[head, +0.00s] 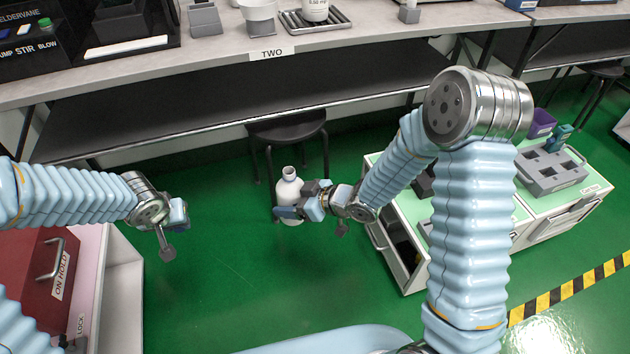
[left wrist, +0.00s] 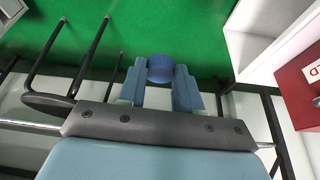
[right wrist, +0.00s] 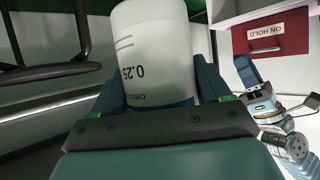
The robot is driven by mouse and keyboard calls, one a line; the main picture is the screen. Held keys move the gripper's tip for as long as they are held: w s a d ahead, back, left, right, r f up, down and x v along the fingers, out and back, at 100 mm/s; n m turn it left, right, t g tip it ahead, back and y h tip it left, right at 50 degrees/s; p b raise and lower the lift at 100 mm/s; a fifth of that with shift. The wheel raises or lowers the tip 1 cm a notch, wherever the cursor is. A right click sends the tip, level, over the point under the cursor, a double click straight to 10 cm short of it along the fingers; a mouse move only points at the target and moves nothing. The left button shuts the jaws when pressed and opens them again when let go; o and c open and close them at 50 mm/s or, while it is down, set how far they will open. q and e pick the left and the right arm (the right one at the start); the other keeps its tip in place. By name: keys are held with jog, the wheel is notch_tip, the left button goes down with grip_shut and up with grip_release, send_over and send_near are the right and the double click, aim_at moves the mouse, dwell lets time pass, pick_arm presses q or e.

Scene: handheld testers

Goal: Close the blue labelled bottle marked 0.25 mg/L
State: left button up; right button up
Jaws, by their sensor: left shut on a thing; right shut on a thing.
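A white bottle (head: 289,190) with an uncapped mouth stands upright in the air in my right gripper (head: 296,212). In the right wrist view the bottle (right wrist: 155,60) shows "0.25" printed upside down and a dark blue band low between the fingers. The right gripper is shut around its body. My left gripper (head: 181,213) is to the left of the bottle, clearly apart from it. In the left wrist view its fingers are shut on a round blue cap (left wrist: 160,68). The cap cannot be made out in the head view.
A grey bench (head: 200,70) with a lower dark shelf runs along the back, with another bottle (head: 315,10) on a rack. A black stool (head: 287,127) stands behind the held bottle. A red box (head: 35,275) is at left, cabinets (head: 405,255) at right. Green floor lies between.

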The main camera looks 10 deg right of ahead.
jog(key=shift+a+f+n+g+y, duration=0.2)
jog(key=shift+a+f+n+g, duration=0.15)
jog(key=shift+a+f, duration=0.3)
jog(key=shift+a+f+n+g+y, duration=0.25)
jog(key=shift+a+f+n, duration=0.2)
jog(key=shift+a, duration=0.3)
pick_arm(q)
jog(key=shift+w, duration=0.1)
jog(key=d+r, duration=0.7)
jog(key=d, duration=0.5)
jog(key=w+d+r, duration=0.1)
jog(key=d+r, duration=0.7)
jog(key=d, duration=0.4)
jog(key=shift+d+r, duration=0.2)
jog(key=shift+d, duration=0.15)
jog(key=shift+w+f, duration=0.1)
jog(key=shift+f, duration=0.05)
jog(key=shift+f, duration=1.9)
